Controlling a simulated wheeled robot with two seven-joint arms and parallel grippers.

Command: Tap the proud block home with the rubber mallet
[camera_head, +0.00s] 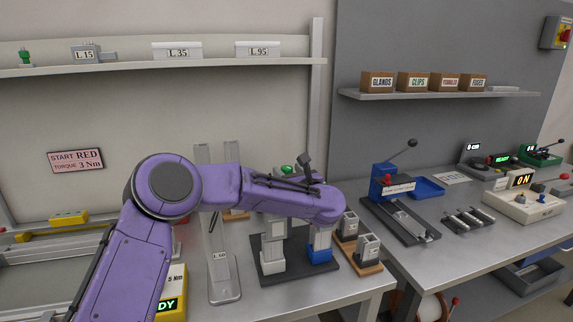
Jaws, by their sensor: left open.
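My left arm comes in from the left and reaches across the middle of the bench. My left gripper (306,165) shows as small dark parts at the arm's far end; it is open, with nothing seen in it. A dark plate (297,273) below carries a grey-white post (272,252) and a second post with a blue base (320,254); the arm hides their upper parts. Grey blocks stand on wooden bases at the right, one farther back (349,224) and one nearer (368,246). I cannot tell which block is proud. I cannot make out a mallet. My right gripper is not in view.
A stand labelled L.50 (222,289) is left of the plate. A blue lever press (385,182), a blue tray (427,187) and a beige ON box (522,207) occupy the right bench. A shelf (130,67) runs above.

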